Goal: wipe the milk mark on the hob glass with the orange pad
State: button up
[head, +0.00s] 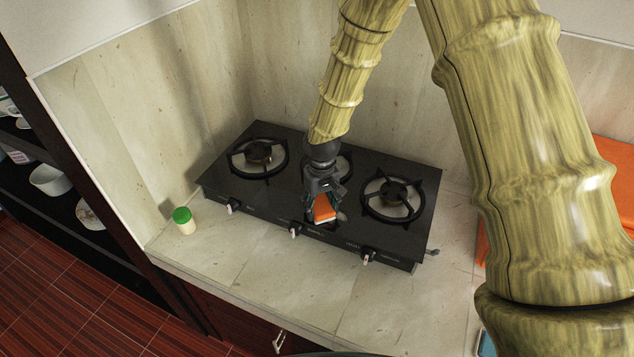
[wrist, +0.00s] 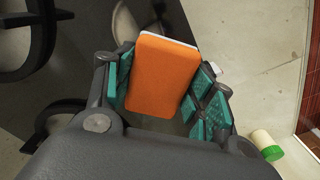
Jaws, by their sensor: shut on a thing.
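My gripper (head: 323,188) is low over the middle of the black hob (head: 228,178), with its fingers shut on the orange pad (head: 324,208). In the wrist view the pad (wrist: 162,75) sits between the green-lined fingers, with a white layer along its edge. A pale greyish patch, which looks like the milk mark (head: 342,214), lies on the glass just right of the pad. It also shows in the wrist view (wrist: 123,25), partly hidden by the pad and gripper. I cannot tell whether the pad touches the glass.
Burners stand left (head: 258,154) and right (head: 394,194) of my gripper; the middle one is largely hidden behind it. Knobs (head: 295,230) line the hob's front edge. A green-lidded jar (head: 184,220) stands on the counter at left. The front counter (head: 270,265) is clear.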

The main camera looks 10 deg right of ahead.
aim_at(321, 205)
jog(key=shift+w+a+r+p, duration=0.1)
jog(key=shift+r+p, duration=0.1)
jog(key=shift+p, duration=0.2)
notch_tip(321, 205, up, 4)
jog(key=shift+r+p, duration=0.1)
jog(key=shift+p, duration=0.75)
jog(key=shift+r+p, duration=0.3)
jog(key=shift+r, duration=1.35)
jog(key=shift+f, duration=0.1)
